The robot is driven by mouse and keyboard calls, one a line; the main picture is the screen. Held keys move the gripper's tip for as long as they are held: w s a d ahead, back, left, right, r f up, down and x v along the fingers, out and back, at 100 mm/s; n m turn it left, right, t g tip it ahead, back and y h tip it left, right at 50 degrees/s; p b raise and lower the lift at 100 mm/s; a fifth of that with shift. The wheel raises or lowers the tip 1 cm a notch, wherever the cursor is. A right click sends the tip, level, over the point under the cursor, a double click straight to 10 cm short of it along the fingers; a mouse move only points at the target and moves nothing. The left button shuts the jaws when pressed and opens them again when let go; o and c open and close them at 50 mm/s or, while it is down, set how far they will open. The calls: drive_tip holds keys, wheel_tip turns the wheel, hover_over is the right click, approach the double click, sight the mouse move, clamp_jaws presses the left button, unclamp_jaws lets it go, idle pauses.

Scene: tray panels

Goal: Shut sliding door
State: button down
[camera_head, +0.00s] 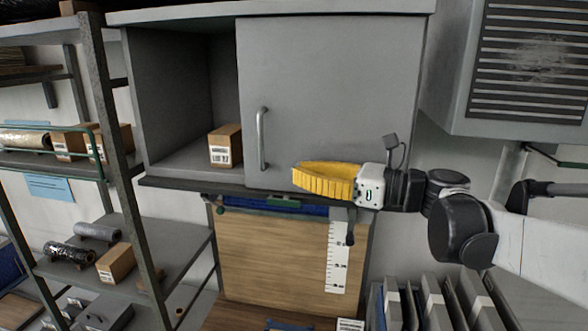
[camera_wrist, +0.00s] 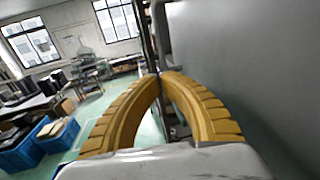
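The grey sliding door (camera_head: 335,90) covers the right part of a grey wall cabinet (camera_head: 180,85), whose left part stands open. An upright bar handle (camera_head: 262,138) is near the door's left edge. My gripper (camera_head: 294,176) has yellow ribbed fingers and points left, in front of the door's lower part, just right of and below the handle. It appears apart from the handle. In the wrist view the fingertips (camera_wrist: 160,76) meet with nothing seen between them. The door face (camera_wrist: 250,60) fills the right side there.
A small labelled carton (camera_head: 225,146) stands inside the open part, beside the door's left edge. A shelf rack (camera_head: 115,140) stands at left. A vented grey unit (camera_head: 525,65) hangs at right. A wooden board (camera_head: 270,255) is below the cabinet.

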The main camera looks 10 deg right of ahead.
drive_tip(key=p+x, duration=0.1)
drive_tip(key=x, duration=0.5)
drive_tip(key=shift+w+a, duration=0.2)
drive_tip(key=shift+a, duration=0.15)
drive_tip(key=s+a+b+x, duration=0.1)
drive_tip(key=s+x, duration=0.1)
drive_tip(key=x, duration=1.2)
drive_tip(key=s+a+b+x, duration=0.1)
drive_tip(key=s+b+x, duration=0.1)
drive_tip(key=x, duration=1.2)
drive_tip(key=shift+s+a, duration=0.25)
drive_tip(key=shift+a, duration=0.45)
drive_tip(key=shift+f, duration=0.15)
